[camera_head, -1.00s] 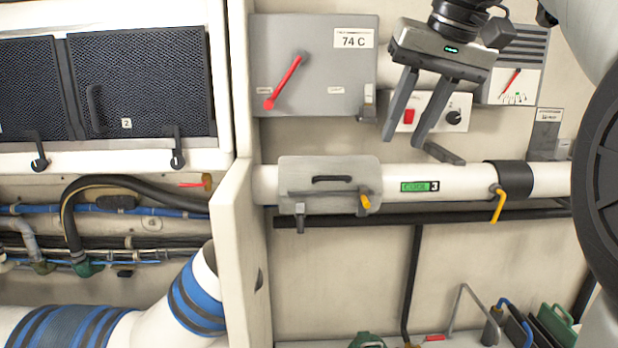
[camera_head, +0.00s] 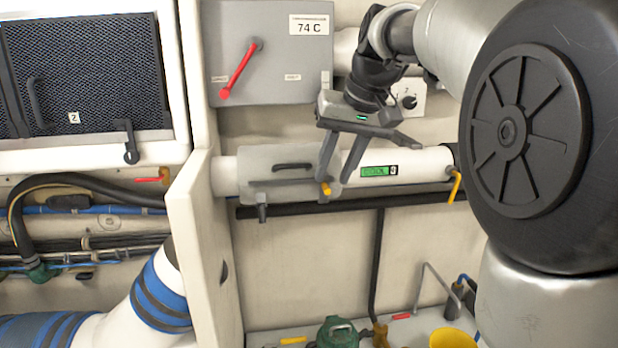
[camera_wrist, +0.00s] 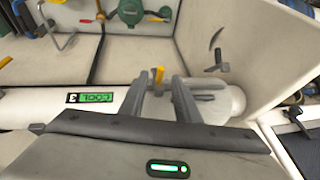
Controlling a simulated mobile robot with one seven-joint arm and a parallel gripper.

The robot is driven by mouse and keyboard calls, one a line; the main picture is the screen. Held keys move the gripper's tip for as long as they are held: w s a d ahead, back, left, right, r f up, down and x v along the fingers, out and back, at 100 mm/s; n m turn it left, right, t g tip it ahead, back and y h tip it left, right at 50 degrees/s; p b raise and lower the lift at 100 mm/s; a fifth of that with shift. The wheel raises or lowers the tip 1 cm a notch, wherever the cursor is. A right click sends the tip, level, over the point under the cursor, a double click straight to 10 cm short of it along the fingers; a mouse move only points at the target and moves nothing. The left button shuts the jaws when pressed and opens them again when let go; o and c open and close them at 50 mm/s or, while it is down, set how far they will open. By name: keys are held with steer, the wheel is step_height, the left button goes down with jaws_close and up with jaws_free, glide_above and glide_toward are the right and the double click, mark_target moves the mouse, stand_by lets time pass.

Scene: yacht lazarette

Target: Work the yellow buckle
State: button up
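The yellow buckle (camera_head: 326,189) is a small yellow tab on the lower edge of a grey cover plate (camera_head: 262,160) clamped on the white pipe. It also shows in the wrist view (camera_wrist: 159,74), sticking up between the fingers. My gripper (camera_head: 334,182) is open over the plate's right end, its fingertips pointing down at the buckle. In the wrist view my gripper (camera_wrist: 160,82) has one finger on each side of the buckle, with gaps visible. I cannot tell whether either fingertip touches it.
The white pipe (camera_head: 425,166) carries a green "COOL" label and a yellow lever (camera_head: 455,187) at right. A dark pipe (camera_head: 300,210) runs just below. A white partition (camera_head: 205,250) stands at left. A grey box (camera_head: 270,60) with a red lever is above. A yellow bucket (camera_head: 452,338) stands below.

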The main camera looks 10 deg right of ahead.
mark_target(325, 192)
steer(key=shift+x, duration=1.3)
jaws_close()
steer(key=shift+f+b, duration=0.15)
steer(key=shift+b, duration=0.15)
